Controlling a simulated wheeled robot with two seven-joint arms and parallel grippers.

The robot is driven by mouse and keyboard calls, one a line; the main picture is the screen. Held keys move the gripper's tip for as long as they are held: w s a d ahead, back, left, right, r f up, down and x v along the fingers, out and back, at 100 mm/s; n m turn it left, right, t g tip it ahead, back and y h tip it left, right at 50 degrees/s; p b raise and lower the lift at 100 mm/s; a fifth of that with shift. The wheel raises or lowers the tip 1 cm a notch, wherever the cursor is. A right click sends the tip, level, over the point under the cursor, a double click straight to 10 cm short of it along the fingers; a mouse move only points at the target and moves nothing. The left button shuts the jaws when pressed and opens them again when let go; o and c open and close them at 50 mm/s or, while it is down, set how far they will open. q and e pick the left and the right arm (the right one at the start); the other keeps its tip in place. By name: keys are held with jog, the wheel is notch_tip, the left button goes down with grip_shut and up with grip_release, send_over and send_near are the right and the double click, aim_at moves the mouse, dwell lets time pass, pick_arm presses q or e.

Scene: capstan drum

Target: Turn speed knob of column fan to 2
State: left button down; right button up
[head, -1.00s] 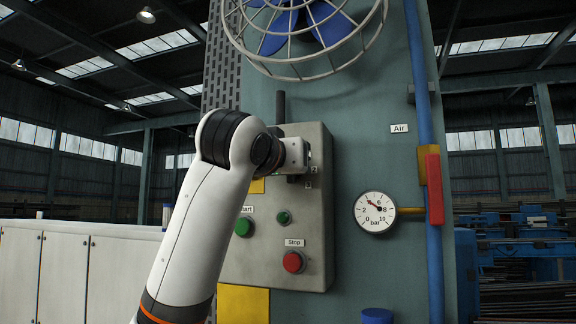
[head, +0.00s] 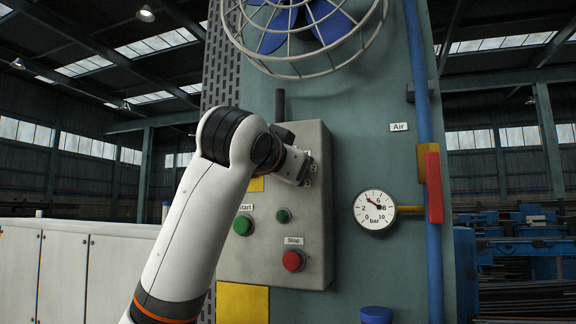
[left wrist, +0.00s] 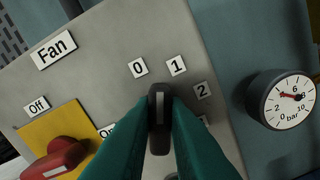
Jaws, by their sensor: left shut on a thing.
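The speed knob (left wrist: 159,108) is black with a white pointer line, in the middle of the left wrist view. My left gripper (left wrist: 160,125) has its two teal fingers shut on it, one on each side. In that picture the pointer faces up, between the labels 0 (left wrist: 138,67) and 1 (left wrist: 177,65). The label 2 (left wrist: 202,90) is further right, and one more label below it is mostly hidden by a finger. In the head view my left gripper (head: 307,170) is tilted against the grey control panel (head: 262,272) on the column, and the knob is hidden.
A Fan sign (left wrist: 54,50) and a red handle (left wrist: 55,160) on a yellow plate show in the left wrist view. Below the gripper are a green start button (head: 243,225) and a red stop button (head: 292,260). A pressure gauge (head: 375,210) and blue pipe (head: 424,120) stand to the right.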

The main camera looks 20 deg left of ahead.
pick_arm(q)
jog(key=shift+d+f+m+p, duration=0.1)
jog(key=shift+m+p, duration=0.5)
jog(key=shift+m, duration=2.55)
jog(key=shift+d+f+m+p, duration=0.1)
jog(key=shift+m+p, duration=0.5)
jog(key=shift+m, duration=2.55)
jog(key=c, duration=1.4)
grip_release()
jog(key=shift+c, duration=0.2)
jog(key=shift+s, duration=0.15)
